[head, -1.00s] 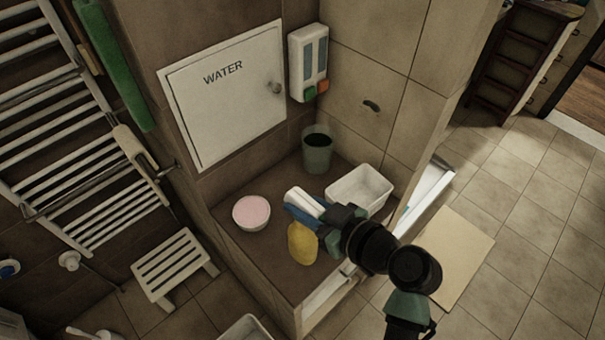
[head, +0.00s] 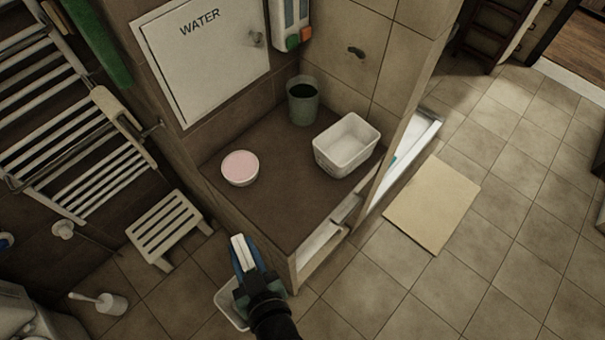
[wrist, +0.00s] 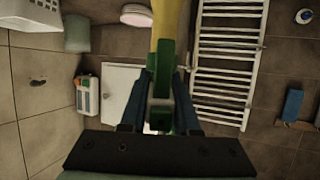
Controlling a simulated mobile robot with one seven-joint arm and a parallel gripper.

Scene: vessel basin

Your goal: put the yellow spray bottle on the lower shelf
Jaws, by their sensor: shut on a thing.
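My gripper (head: 243,258) is at the near side of the raised brown ledge, above the floor and a white bin. In the wrist view my gripper (wrist: 160,95) is shut on the green head of the yellow spray bottle (wrist: 167,22). The yellow body extends away from the fingers and is cut by the picture's top edge. In the head view the bottle is hidden by my gripper and arm. A pale open recess (head: 318,250) shows low in the ledge's right side; whether it is the lower shelf I cannot tell.
On the ledge (head: 275,195) stand a pink-topped bowl (head: 240,167), a grey-green cup (head: 303,101) and a white tub (head: 346,145). A white stool (head: 166,228) and towel rack (head: 75,150) are left. A white bin (head: 231,305) is below my gripper. A beige mat (head: 432,205) lies right.

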